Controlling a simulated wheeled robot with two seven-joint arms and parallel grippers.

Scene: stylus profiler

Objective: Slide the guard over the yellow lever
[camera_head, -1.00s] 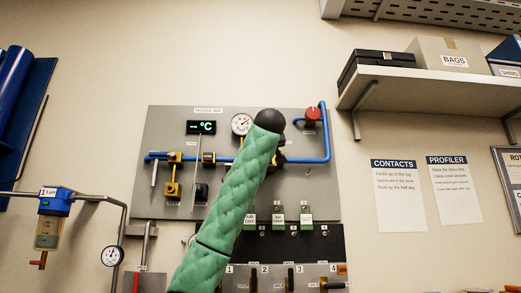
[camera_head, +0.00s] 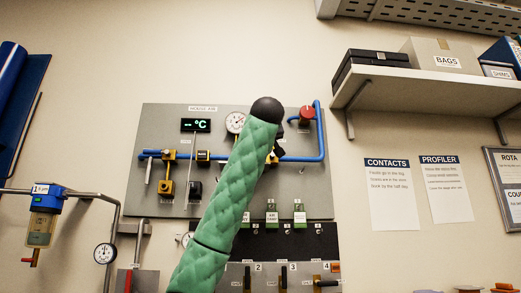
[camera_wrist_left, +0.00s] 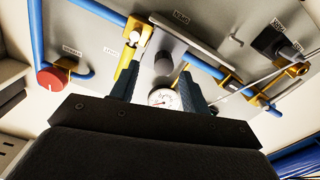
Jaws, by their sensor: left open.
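The yellow lever (camera_wrist_left: 127,72) hangs from a yellow valve body on the blue pipe in the wrist view, just beside the left-hand finger. A grey plate (camera_wrist_left: 200,60), which looks like the guard, runs along the panel. A dark grey round knob (camera_wrist_left: 164,63) sits by it. My left gripper (camera_wrist_left: 160,72) is open, with the knob appearing between its fingertips; I cannot tell whether they touch it. In the head view my green-sleeved arm covers the lever, guard and gripper; only a bit of yellow fitting (camera_head: 272,158) shows. My right gripper is not in view.
The grey wall panel (camera_head: 160,120) carries a blue pipe (camera_head: 320,130), a red knob (camera_head: 306,114), a round gauge (camera_head: 235,122) and a temperature display (camera_head: 196,125). A black switch panel (camera_head: 320,245) lies below. A shelf (camera_head: 430,85) juts out at the upper right.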

